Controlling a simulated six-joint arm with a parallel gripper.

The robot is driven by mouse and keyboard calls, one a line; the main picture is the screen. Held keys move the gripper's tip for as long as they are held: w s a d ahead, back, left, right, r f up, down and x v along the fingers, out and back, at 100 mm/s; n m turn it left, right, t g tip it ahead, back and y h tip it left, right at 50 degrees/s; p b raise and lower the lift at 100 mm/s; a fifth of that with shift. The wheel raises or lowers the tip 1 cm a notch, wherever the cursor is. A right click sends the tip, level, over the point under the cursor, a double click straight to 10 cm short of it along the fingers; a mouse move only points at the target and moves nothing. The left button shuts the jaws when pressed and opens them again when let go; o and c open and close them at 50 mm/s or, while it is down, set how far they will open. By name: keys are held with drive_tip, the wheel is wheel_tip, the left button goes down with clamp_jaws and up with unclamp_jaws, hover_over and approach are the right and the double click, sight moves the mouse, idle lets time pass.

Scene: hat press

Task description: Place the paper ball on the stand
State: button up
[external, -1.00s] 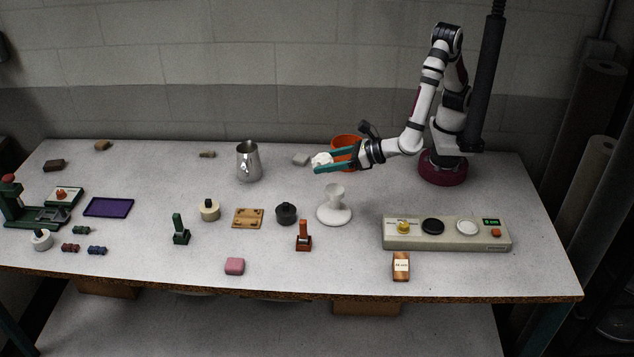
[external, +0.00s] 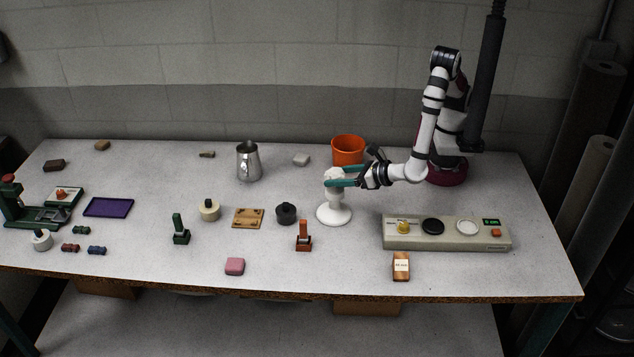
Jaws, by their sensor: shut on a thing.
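The white paper ball (external: 333,174) is between the teal fingers of my gripper (external: 337,179), which is shut on it. The white stand (external: 334,213) has a round base and a narrow stem with a cup-like top. The ball and the fingertips are right at the top of the stand, and the fingers partly cover that top. I cannot tell whether the ball touches the stand.
An orange cup (external: 348,149) stands just behind my gripper. A steel pitcher (external: 248,162) is to the left. A black-knobbed weight (external: 286,212) and an orange stamp (external: 304,236) are near the stand. A control panel (external: 447,233) lies to the right.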

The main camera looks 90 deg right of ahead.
drive_tip(key=shift+f, duration=0.6)
drive_tip(key=shift+f, duration=0.15)
drive_tip(key=o, duration=1.3)
